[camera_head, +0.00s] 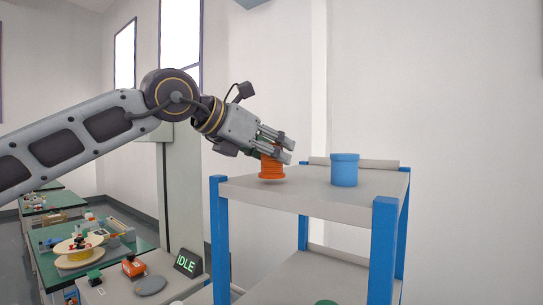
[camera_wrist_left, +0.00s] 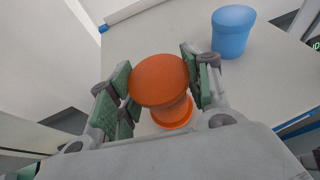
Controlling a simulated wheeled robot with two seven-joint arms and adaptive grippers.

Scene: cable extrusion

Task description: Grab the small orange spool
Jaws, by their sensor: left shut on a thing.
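The small orange spool (camera_head: 271,168) stands upright at the left part of the shelf's top board (camera_head: 300,196). In the left wrist view the spool (camera_wrist_left: 160,84) sits between the green finger pads, its round top and lower flange showing. My left gripper (camera_head: 277,150) comes down on it from the upper left and is shut on it. The left gripper also shows in the wrist view (camera_wrist_left: 156,88). The spool appears to be at the board's surface; I cannot tell whether it is lifted. My right gripper is not in view.
A blue lidded container (camera_head: 344,170) stands to the right of the spool, also in the wrist view (camera_wrist_left: 232,32). The shelf has blue posts (camera_head: 383,250). An "IDLE" sign (camera_head: 187,262) and work tables lie lower left. The board's front is clear.

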